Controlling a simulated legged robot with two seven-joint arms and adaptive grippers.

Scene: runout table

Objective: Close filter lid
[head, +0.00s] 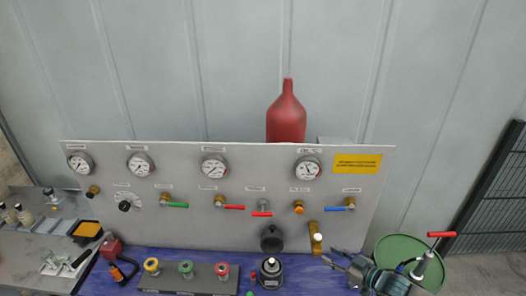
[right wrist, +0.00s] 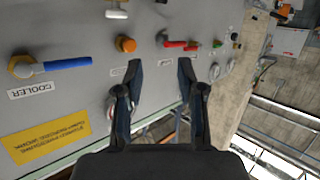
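A black round part (head: 271,238) stands upright against the panel's lower edge; it looks like the raised filter lid, but I cannot be sure. Just below it is a dark cylindrical housing (head: 270,272) with a pale ring and centre on top. My right gripper (head: 331,257) is to the right of both, in front of the panel's lower right part, apart from them. In the right wrist view its two fingers (right wrist: 157,82) are spread with nothing between them. Neither the black part nor the housing is clearly seen in that view. My left gripper is not in view.
The grey panel (head: 190,225) carries gauges and coloured valve handles. A brass fitting (head: 316,240) stands between the black part and my right gripper. A green drum (head: 400,250) with a red-handled pump is at right. Coloured caps sit on a rack (head: 190,283) at left.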

